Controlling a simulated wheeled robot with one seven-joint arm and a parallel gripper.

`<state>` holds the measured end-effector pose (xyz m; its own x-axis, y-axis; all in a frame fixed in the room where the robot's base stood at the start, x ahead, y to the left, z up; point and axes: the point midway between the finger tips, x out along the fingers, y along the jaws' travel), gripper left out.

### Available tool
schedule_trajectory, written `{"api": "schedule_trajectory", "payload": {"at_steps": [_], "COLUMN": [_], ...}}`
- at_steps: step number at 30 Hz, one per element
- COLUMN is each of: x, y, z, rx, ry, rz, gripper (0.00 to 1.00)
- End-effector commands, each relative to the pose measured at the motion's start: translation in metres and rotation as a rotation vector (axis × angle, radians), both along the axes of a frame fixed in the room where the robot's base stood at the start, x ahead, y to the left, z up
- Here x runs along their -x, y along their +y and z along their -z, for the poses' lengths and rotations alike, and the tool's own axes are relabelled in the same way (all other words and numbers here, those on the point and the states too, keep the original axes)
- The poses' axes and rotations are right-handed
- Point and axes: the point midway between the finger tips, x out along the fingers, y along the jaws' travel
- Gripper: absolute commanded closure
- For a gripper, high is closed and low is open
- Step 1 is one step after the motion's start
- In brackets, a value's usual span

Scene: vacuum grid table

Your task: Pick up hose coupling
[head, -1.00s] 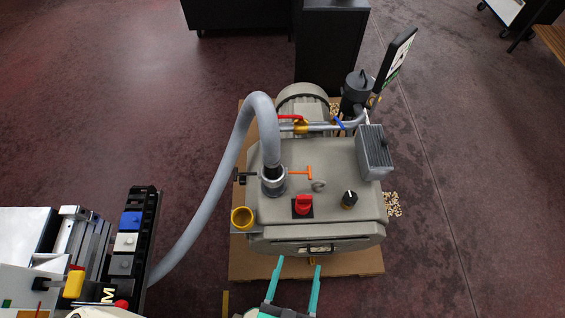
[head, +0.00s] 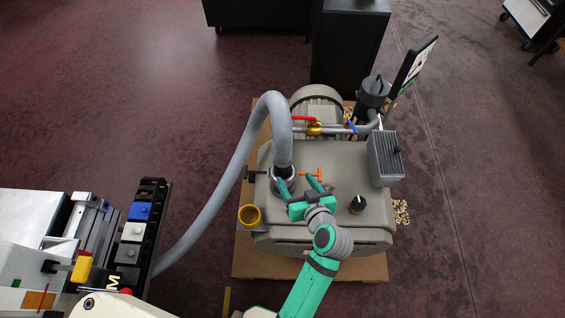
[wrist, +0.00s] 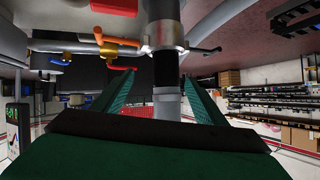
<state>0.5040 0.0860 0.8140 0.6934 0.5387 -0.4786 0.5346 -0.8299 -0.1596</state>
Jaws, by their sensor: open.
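The hose coupling (head: 283,174) is a silver collar on the pump's top plate, where the thick grey hose (head: 281,135) comes down. It also shows in the wrist view as a metal collar (wrist: 164,34) at top centre. My green gripper (head: 297,180) is open at the coupling, just in front and to its right, partly covering it. In the wrist view my gripper's fingers (wrist: 158,74) are apart, one each side of the hose in the picture. I cannot tell whether the hose is fully between them or whether they touch it. Nothing is held.
An orange handle (head: 312,173) and a dark clamp lever (head: 254,174) flank the coupling. The hose arches left towards the grid table (head: 152,205).

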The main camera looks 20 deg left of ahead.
Motion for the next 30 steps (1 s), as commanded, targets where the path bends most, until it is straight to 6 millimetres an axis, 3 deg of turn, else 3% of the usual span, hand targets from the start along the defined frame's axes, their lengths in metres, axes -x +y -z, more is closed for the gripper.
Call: {"api": "schedule_trajectory", "payload": {"at_steps": [1, 6, 15, 30], "x": [-0.013, -0.03, -0.035, -0.056], "y": [0.002, 0.011, 0.011, 0.055], "z": [-0.014, -0.051, -0.087, -0.062], "rx": [0.008, 0.045, 0.101, 0.105], "ry": [-0.02, -0.065, -0.12, -0.122], "rz": [-0.058, -0.265, -0.472, -0.496], "gripper": [0.34, 0.34, 0.34, 0.34]}}
